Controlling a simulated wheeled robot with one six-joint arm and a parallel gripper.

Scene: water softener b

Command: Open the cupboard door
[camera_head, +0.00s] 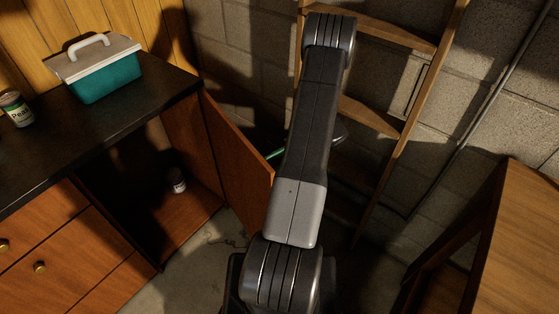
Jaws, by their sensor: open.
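The cupboard (192,150) stands at the left under a dark countertop. Its reddish-brown door (236,152) is swung outward at the right side of the opening, and the inside shows. The door's far edge ends close to my arm in the picture; I cannot tell whether they touch. My arm rises through the middle of the view, but my gripper does not show. No handle shows on the visible face of the door.
A small can (177,180) stands inside the cupboard. A teal cooler (103,78) and a labelled can (16,108) stand on the countertop (140,103). Drawers with brass knobs (40,267) are at lower left. A wooden ladder (398,152) leans on the block wall. A wooden cabinet (525,240) stands at right.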

